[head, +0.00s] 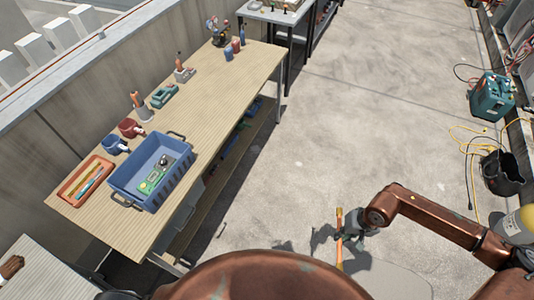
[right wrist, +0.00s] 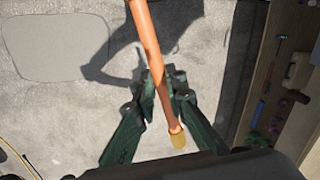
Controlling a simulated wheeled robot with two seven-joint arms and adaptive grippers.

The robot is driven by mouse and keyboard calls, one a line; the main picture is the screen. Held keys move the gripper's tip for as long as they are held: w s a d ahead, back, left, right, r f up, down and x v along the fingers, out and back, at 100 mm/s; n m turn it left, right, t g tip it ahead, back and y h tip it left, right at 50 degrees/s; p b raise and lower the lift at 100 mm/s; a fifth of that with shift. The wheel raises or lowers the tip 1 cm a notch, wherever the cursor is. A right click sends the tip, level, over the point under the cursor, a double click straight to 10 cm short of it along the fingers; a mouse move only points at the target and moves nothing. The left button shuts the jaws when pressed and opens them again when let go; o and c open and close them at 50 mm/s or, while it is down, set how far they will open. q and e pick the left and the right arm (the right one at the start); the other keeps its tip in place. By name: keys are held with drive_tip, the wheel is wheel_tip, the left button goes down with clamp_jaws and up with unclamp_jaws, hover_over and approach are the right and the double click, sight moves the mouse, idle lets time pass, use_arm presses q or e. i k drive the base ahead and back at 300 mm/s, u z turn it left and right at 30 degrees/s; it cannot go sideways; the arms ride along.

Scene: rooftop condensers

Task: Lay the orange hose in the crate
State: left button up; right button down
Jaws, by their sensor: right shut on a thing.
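The orange hose (head: 339,222) is a straight, stiff-looking length with a yellowish end. In the right wrist view the hose (right wrist: 149,45) runs from the top edge down between the fingers to its brass-coloured end. My right gripper (head: 343,240) is shut on it, off the bench over the concrete floor; its dark green fingers (right wrist: 160,95) show in the wrist view. The blue crate (head: 128,183) with dark handles stands on the wooden bench at the left, well away from the gripper. A green item and a dark round item lie inside the crate.
An orange tray (head: 67,193) with pens or tools stands left of the crate. Blue (head: 114,145) and red (head: 130,128) mugs and several tools line the bench (head: 215,110). A lower shelf runs underneath. Open floor (head: 340,120) lies between the bench and a teal machine (head: 491,97).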

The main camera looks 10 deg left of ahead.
sight(148, 171)
drive_tip(key=u, duration=1.35)
